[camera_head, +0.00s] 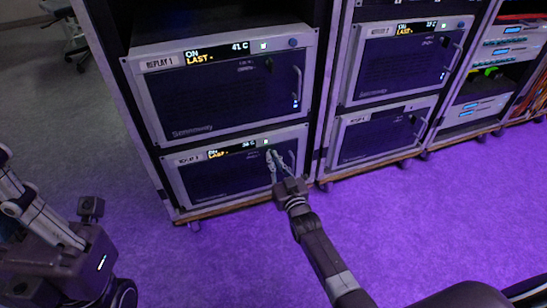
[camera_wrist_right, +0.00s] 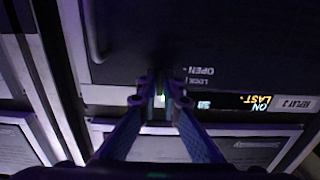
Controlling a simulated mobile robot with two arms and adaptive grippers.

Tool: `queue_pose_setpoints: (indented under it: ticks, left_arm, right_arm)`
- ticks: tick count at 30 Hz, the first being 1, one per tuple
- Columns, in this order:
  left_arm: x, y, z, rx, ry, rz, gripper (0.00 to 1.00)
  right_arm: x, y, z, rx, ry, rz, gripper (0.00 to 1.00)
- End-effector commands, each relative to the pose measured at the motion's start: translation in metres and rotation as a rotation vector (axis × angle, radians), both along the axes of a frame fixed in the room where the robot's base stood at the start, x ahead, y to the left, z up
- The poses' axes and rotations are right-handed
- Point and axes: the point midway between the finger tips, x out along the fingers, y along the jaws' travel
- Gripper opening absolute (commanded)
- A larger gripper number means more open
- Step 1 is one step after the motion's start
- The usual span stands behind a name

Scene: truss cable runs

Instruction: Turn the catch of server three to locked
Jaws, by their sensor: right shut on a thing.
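Server three is the lower unit (camera_head: 225,178) in the left rack, and its front also shows upside down in the wrist view (camera_wrist_right: 230,75). Its label reads REPLAY 3 (camera_wrist_right: 296,103), and its display reads ON and LAST. My right gripper (camera_head: 270,156) reaches the front of server three, left of its handle. In the wrist view its fingertips (camera_wrist_right: 161,98) close in beside the OPEN and LOCK markings (camera_wrist_right: 200,76). It is shut on the catch, which the fingers mostly hide; I cannot tell which way it points.
The unit labelled REPLAY 1 (camera_head: 220,98) sits above server three. Another rack with two similar units (camera_head: 405,65) stands to the right, and more racks follow. The purple carpet (camera_head: 440,220) in front is clear. A chair base (camera_head: 70,40) stands at the back left.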

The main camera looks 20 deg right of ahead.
Motion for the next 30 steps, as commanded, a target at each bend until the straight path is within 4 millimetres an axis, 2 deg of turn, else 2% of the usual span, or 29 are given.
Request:
queue_pose_setpoints:
  ticks: [15,16,21,30]
  left_arm:
    - [-0.0004,0.0001,-0.0004,-0.001,0.003,-0.001,0.00]
    - [-0.0004,0.0001,-0.0004,-0.001,0.003,-0.001,0.00]
    - [-0.0002,0.0001,-0.0004,-0.001,0.003,-0.001,0.00]
    - [0.0017,-0.0003,-0.0021,0.004,0.010,0.000,0.00]
  right_arm:
    - [-0.0002,0.0001,-0.0010,0.023,0.003,0.000,0.00]
    - [-0.0002,0.0001,-0.0010,0.023,0.003,0.000,0.07]
    - [-0.0001,0.0001,-0.0007,0.022,0.002,0.000,0.23]
    - [-0.0019,-0.0001,-0.0005,0.020,0.002,0.000,0.23]
